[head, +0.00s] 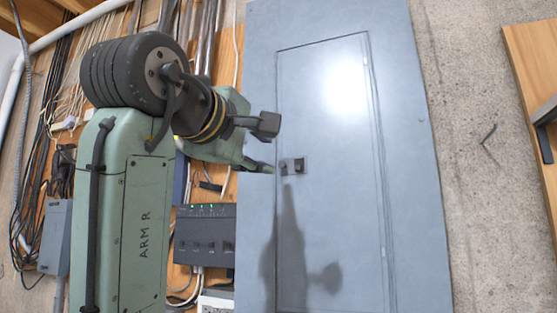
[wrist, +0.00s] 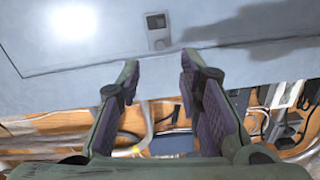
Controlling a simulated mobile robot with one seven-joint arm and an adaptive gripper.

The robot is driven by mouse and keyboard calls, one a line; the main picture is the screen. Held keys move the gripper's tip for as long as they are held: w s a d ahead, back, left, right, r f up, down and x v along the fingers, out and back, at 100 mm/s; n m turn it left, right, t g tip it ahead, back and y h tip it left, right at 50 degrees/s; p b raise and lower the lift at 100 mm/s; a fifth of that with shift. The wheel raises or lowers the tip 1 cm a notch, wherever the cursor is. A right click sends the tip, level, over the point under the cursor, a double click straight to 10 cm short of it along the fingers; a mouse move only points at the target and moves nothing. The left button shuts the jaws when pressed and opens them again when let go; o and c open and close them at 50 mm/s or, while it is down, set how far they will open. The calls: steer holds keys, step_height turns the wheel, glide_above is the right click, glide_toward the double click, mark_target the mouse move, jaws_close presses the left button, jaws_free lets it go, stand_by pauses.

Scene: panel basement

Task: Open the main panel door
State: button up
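The main panel (head: 408,150) is a tall grey-blue metal box on the wall. Its door (head: 330,210) looks shut and flush in the frame. A small dark latch (head: 291,165) sits at the door's left edge; it also shows in the wrist view (wrist: 157,30). My gripper (head: 267,146) is open and empty, just left of the latch in the head view. In the wrist view its two fingers (wrist: 159,62) are spread, with the latch beyond the tips and between them. The fingertips look apart from the latch; the exact gap is hard to tell.
A black device with green lights (head: 205,237) is mounted left of the panel, low down. Many cables and conduits (head: 65,90) run over the wooden backing on the left. Bare concrete wall (head: 470,200) lies right of the panel, then a wooden board (head: 530,75).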

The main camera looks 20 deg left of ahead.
mark_target(281, 165)
steer(key=w+p, duration=0.3)
steer(key=w, duration=0.6)
steer(key=shift+d, duration=0.15)
steer(key=shift+c, duration=0.3)
jaws_close()
